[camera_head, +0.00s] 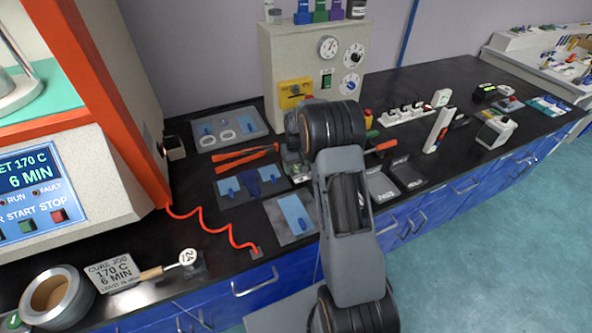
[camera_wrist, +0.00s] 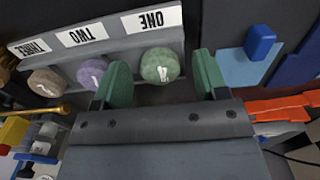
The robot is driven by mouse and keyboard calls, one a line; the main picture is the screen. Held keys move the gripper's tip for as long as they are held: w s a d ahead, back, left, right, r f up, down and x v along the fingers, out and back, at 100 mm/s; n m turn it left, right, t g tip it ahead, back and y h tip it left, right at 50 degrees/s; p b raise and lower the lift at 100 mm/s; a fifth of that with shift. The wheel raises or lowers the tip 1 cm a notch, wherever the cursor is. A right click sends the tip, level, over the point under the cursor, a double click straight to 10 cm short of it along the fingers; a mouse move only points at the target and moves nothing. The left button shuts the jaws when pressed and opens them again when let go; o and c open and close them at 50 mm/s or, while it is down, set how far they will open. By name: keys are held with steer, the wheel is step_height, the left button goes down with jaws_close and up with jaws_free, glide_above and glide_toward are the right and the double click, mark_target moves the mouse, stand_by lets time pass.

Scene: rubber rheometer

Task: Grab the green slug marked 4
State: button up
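In the wrist view a speckled green slug (camera_wrist: 160,65) sits at the slot labelled ONE on a grey rack (camera_wrist: 130,47), whose lettering appears upside down. A small white mark shows on the slug, but I cannot read it clearly. My gripper (camera_wrist: 162,70) is open, with one green finger to the left of the green slug and one to the right. Gaps show on both sides. A purple slug (camera_wrist: 91,73) sits at TWO, just left of the left finger. A tan slug (camera_wrist: 46,80) sits at THREE. In the head view my arm hides the green slug and most of my gripper.
A blue block on a light blue sheet (camera_wrist: 245,68) lies right of the rack in the wrist view. Orange-red tongs (camera_head: 245,157) and a grey tray (camera_head: 230,127) lie left of my arm. A cream instrument box (camera_head: 300,60) stands behind it.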

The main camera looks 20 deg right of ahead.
steer(key=c, duration=0.9)
